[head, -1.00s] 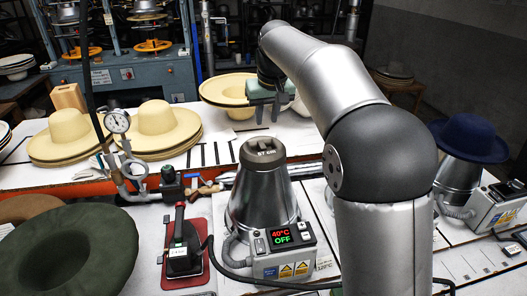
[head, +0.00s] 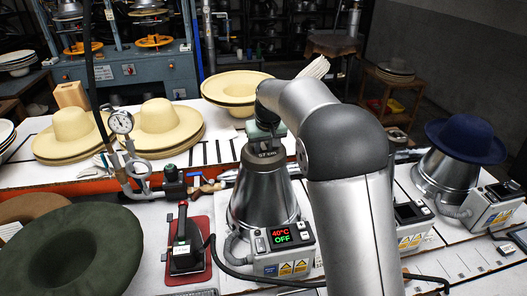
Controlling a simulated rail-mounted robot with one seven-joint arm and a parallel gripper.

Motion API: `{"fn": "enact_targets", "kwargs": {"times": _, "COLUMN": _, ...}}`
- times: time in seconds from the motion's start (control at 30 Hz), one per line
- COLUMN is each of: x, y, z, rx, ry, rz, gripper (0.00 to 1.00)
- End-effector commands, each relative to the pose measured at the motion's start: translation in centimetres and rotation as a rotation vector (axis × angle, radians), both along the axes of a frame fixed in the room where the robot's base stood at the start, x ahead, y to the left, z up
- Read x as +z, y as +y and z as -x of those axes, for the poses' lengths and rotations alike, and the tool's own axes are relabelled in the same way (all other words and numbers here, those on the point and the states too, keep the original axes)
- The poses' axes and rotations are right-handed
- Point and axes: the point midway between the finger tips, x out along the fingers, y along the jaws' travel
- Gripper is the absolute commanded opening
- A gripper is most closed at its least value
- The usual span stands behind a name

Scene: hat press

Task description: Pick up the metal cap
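The metal cap (head: 259,155) is a dull grey-brown piece on top of the shiny metal cone (head: 262,200), just left of centre in the head view. My gripper (head: 262,140) is directly above the cap, pointing down, with its lower end at the cap's top. My wrist and the gripper body hide the cap's upper part and most of the fingers. I cannot tell whether the fingers are closed on it. The cap sits on the cone with no gap visible.
A control box (head: 284,250) reading 40°C OFF is at the cone's front. An iron (head: 186,245) on a red plate stands to its left. A pressure gauge (head: 121,121) rises behind. Straw hats (head: 160,125) lie at the back, a blue hat (head: 465,138) on the right.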

Motion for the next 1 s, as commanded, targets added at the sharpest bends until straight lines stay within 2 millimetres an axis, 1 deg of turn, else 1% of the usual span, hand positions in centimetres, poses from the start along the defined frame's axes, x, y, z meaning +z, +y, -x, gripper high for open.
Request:
{"fn": "enact_targets", "kwargs": {"times": 0.13, "x": -0.01, "y": 0.01, "z": 0.0, "rx": 0.0, "ry": 0.0, "rz": 0.0, "gripper": 0.27}}
{"fn": "enact_targets", "kwargs": {"times": 0.17, "x": -0.01, "y": 0.01, "z": 0.0, "rx": 0.0, "ry": 0.0, "rz": 0.0, "gripper": 0.22}}
{"fn": "enact_targets", "kwargs": {"times": 0.2, "x": 0.0, "y": 0.01, "z": 0.0, "rx": 0.0, "ry": 0.0, "rz": 0.0, "gripper": 0.11}}
{"fn": "enact_targets", "kwargs": {"times": 0.23, "x": 0.0, "y": 0.01, "z": 0.0, "rx": 0.0, "ry": 0.0, "rz": 0.0, "gripper": 0.02}}
{"fn": "enact_targets", "kwargs": {"times": 0.27, "x": 0.01, "y": 0.01, "z": 0.01, "rx": 0.0, "ry": 0.0, "rz": 0.0, "gripper": 0.0}}
{"fn": "enact_targets", "kwargs": {"times": 1.0, "x": 0.09, "y": 0.03, "z": 0.01, "rx": 0.0, "ry": -0.001, "rz": -0.001, "gripper": 0.0}}
